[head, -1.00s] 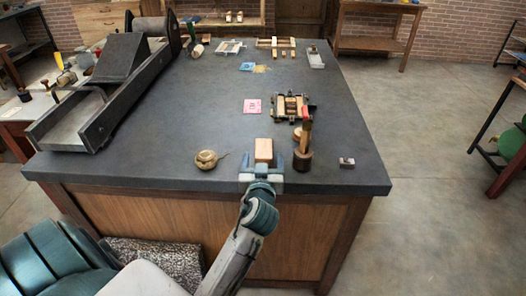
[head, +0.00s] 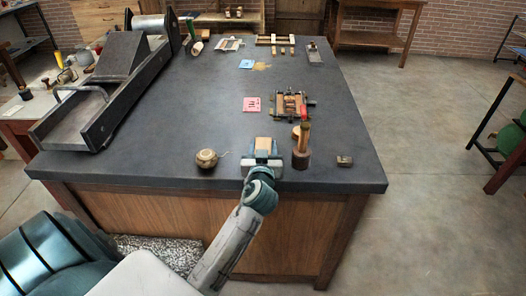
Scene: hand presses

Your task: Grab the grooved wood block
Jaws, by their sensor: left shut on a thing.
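The wood block (head: 263,144) is a small light-brown block near the front edge of the dark table. My left gripper (head: 262,154) comes in from the front edge, shut on the block, with a finger on each side of it. The gripper body hides the block's near part, and its groove is too small to make out. I cannot tell whether the block is still touching the table top. My right gripper is not in view.
A ball of twine (head: 206,158) sits left of the gripper. A wooden-handled tool in a dark round base (head: 301,157) stands close on the right, with a small metal piece (head: 344,160) beyond it. A small clamped frame (head: 290,104) lies behind. A large press (head: 100,90) fills the left side.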

